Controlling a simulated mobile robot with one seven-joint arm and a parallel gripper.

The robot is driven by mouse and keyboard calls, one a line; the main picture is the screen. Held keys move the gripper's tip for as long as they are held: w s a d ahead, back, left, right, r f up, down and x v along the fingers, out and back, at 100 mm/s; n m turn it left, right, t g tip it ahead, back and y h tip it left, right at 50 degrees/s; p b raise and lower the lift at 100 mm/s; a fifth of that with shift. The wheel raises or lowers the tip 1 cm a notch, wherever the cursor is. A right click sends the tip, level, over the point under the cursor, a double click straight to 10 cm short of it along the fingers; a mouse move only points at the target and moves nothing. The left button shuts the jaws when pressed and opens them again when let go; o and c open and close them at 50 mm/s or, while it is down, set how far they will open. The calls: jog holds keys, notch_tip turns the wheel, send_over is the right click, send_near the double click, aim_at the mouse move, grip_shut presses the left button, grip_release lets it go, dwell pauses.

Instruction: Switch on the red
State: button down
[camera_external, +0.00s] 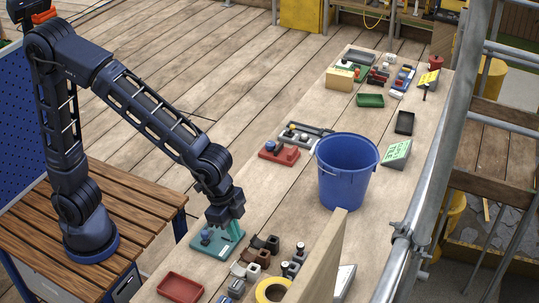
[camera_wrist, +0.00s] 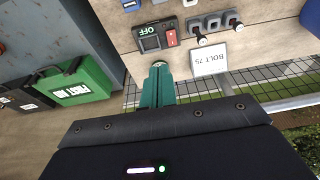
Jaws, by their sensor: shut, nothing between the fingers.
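In the external view a red base (camera_external: 279,153) with a blue knob and a dark part on it lies on the long bench, left of the blue bucket. I cannot match this panel surely to the external view.
The blue bucket (camera_external: 346,175) stands on the bench beyond my gripper. An upright board (camera_external: 318,262) and a yellow tape roll (camera_external: 271,291) are near the front, with a red tray (camera_external: 180,288) at left.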

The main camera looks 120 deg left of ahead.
jog(key=w+a+f, duration=0.3)
jog(key=w+f, duration=0.6)
jog(key=f, duration=0.1)
jog(key=shift+a+g, duration=0.15)
jog(key=shift+g, duration=0.15)
jog(key=shift+f, duration=0.1)
jog(key=f, duration=0.4)
jog(key=w+f, duration=0.1)
jog(key=f, duration=0.4)
jog(key=w+f, duration=0.1)
jog(key=f, duration=0.3)
jog(key=shift+w+f, duration=0.2)
jog(key=shift+f, duration=0.1)
jog(key=shift+w+f+g, duration=0.2)
jog(key=shift+f+g, duration=0.05)
jog(key=shift+g, duration=0.15)
jog(key=shift+s, duration=0.15)
jog(key=shift+s+r, duration=0.2)
jog(key=shift+s, duration=0.5)
